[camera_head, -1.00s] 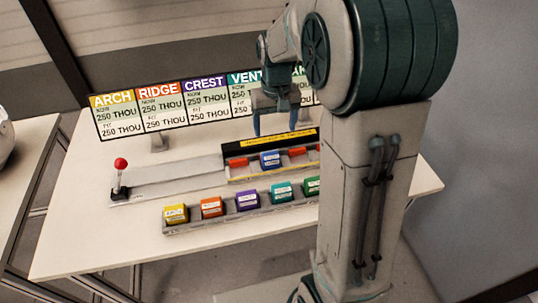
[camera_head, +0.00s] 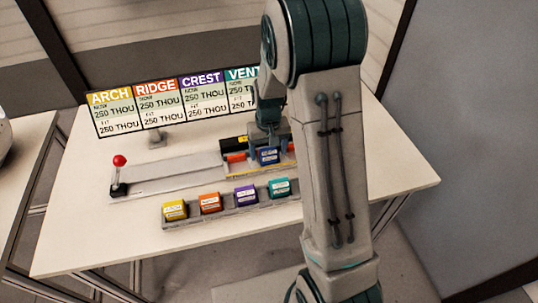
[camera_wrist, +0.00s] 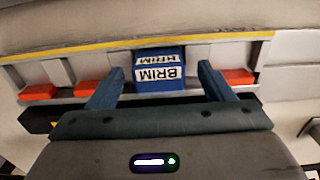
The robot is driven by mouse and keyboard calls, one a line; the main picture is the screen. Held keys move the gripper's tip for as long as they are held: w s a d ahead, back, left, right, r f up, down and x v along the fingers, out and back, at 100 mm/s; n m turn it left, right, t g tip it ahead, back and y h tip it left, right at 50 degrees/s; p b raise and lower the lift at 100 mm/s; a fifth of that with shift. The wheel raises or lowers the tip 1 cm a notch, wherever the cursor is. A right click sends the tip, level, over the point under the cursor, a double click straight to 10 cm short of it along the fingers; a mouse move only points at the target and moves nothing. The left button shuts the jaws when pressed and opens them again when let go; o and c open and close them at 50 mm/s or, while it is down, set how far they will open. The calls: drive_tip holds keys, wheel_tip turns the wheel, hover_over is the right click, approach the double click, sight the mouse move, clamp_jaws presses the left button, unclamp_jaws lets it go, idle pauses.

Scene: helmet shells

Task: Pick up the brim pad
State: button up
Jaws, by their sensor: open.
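The brim pad is a blue block (camera_wrist: 160,82) with white BRIM labels, seated in a slot of the rear rack. In the head view the blue block (camera_head: 268,155) shows just below my gripper. My gripper (camera_wrist: 158,80) is open, with one blue-grey finger on each side of the block in the wrist view.
Orange-red pieces (camera_wrist: 238,76) sit in slots beside the block. A front rack (camera_head: 222,214) holds yellow, orange, purple and teal blocks. A red-knobbed lever (camera_head: 119,161) stands at left. A sign board (camera_head: 140,108) stands behind. The table's left front (camera_head: 95,235) is clear.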

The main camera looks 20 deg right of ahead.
drive_tip(key=shift+f, duration=0.9)
drive_tip(key=shift+c, duration=0.3)
drive_tip(key=c, duration=1)
drive_tip(key=shift+r, duration=0.1)
